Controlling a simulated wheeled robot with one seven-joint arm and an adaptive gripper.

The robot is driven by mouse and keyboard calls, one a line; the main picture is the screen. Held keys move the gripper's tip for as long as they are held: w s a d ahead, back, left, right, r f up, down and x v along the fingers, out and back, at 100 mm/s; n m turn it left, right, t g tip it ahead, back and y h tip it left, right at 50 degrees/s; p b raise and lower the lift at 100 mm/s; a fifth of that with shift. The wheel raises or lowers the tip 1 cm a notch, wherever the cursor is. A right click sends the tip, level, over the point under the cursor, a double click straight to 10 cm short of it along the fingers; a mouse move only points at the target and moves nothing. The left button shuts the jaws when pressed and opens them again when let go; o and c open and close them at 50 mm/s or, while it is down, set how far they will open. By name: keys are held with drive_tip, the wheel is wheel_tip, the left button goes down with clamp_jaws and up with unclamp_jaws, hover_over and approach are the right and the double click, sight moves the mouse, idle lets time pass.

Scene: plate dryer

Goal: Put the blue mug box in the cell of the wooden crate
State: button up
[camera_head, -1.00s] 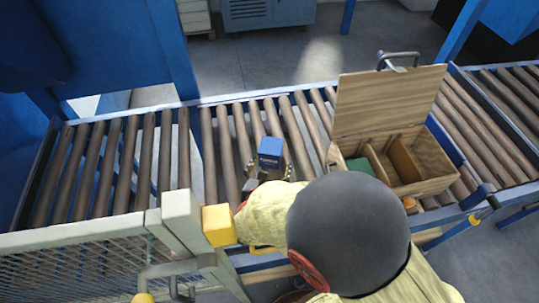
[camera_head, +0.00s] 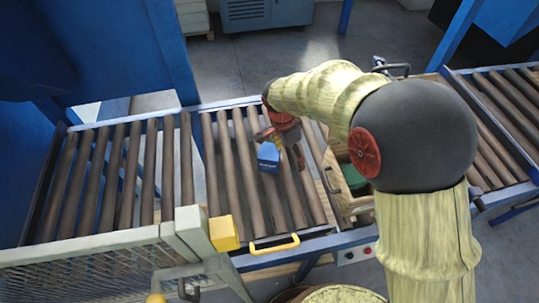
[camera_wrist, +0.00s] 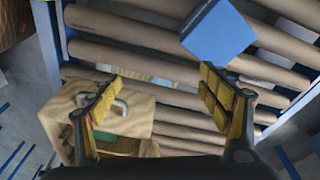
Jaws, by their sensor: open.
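The blue mug box (camera_head: 268,151) rests on the brown rollers left of the wooden crate. It also shows at the top right of the wrist view (camera_wrist: 217,32), beyond the right fingertip and not between the fingers. My gripper (camera_head: 282,148) is open and empty, close to the box; I cannot tell if a finger touches it. In the wrist view my gripper's yellow-padded fingers (camera_wrist: 160,84) are spread apart. The wooden crate (camera_head: 337,198) is mostly hidden behind my arm; its wood shows left of centre in the wrist view (camera_wrist: 82,110). Its cells are largely hidden.
A green item (camera_head: 353,176) sits inside the crate. A blue rail with a yellow handle (camera_head: 274,244) runs along the conveyor's front. A mesh guard (camera_head: 90,270) stands at the lower left. The rollers left of the box are clear.

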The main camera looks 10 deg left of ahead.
sight(269, 152)
drive_tip(key=w+a+f+m, duration=0.1)
drive_tip(key=a+m, duration=0.1)
drive_tip(key=w+a+m+y+p, duration=0.1)
drive_tip(key=a+m, duration=0.2)
drive_tip(key=w+a+f+m+g, duration=0.1)
drive_tip(key=a+m, duration=0.1)
drive_tip(key=a, duration=0.1)
drive_tip(key=shift+w+f+y, duration=0.15)
drive_tip(key=shift+f+y, duration=0.15)
drive_tip(key=shift+f, duration=0.05)
drive_tip(key=shift+f+m, duration=0.15)
drive_tip(key=shift+m, duration=0.25)
drive_tip(key=shift+a+f, duration=0.15)
drive_tip(key=shift+f, duration=0.8)
wheel_tip(269, 152, down, 6)
drive_tip(key=shift+w+r+b, duration=0.1)
drive_tip(key=shift+w+b, duration=0.05)
drive_tip(key=shift+b, duration=0.9)
drive_tip(key=shift+c, duration=0.3)
drive_tip(key=c, duration=1.5)
drive_tip(key=shift+c, duration=0.6)
